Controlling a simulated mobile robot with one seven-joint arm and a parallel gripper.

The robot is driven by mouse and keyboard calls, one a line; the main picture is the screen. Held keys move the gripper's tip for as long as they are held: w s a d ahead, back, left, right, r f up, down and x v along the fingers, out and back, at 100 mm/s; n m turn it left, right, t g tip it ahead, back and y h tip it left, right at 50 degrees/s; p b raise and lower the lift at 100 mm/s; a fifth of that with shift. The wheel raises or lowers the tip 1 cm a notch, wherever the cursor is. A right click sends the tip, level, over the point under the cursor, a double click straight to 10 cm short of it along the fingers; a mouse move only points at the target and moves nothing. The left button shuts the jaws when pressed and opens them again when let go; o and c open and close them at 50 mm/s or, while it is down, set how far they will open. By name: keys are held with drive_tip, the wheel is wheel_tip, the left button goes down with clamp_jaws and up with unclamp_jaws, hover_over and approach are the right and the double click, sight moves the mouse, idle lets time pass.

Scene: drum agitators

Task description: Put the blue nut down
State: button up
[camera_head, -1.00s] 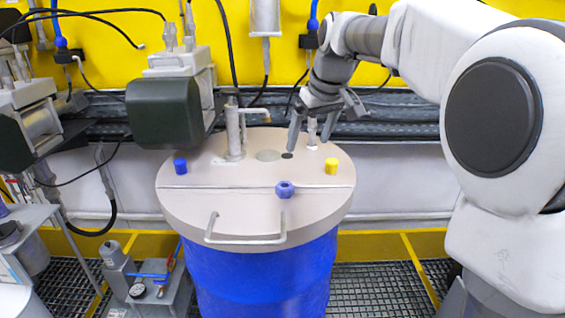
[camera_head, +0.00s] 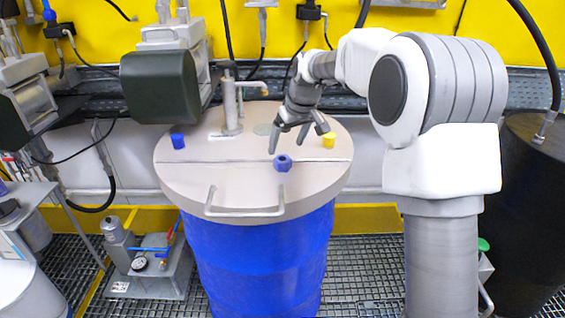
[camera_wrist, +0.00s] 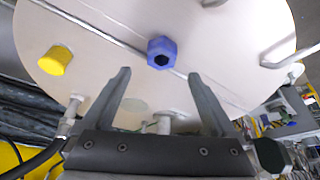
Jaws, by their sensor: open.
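The blue nut (camera_head: 283,163) lies on the beige drum lid (camera_head: 230,190), on the lid's cross line and right of the lid's middle. In the wrist view the blue nut (camera_wrist: 161,52) shows its dark hole and sits beyond the fingertips, between their lines. My gripper (camera_head: 298,140) is open and empty, above the lid and just behind the nut. In the wrist view my gripper (camera_wrist: 158,75) has its two fingers spread wide, with nothing between them. The nut looks apart from both fingers.
A yellow cap (camera_head: 328,140) stands right of the nut and a blue cap (camera_head: 178,141) at the lid's left. A metal pipe (camera_head: 230,105) rises from the lid behind. A handle (camera_head: 245,208) is at the front. A dark motor block (camera_head: 160,98) hangs at the back left.

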sight(283, 158)
drive_tip(key=x, duration=0.3)
drive_tip(key=p+x, duration=0.1)
drive_tip(key=x, duration=0.1)
drive_tip(key=shift+s+f, duration=0.2)
drive_tip(key=shift+f, duration=0.2)
drive_tip(key=shift+c, duration=0.2)
drive_tip(key=shift+r, duration=0.1)
clamp_jaws()
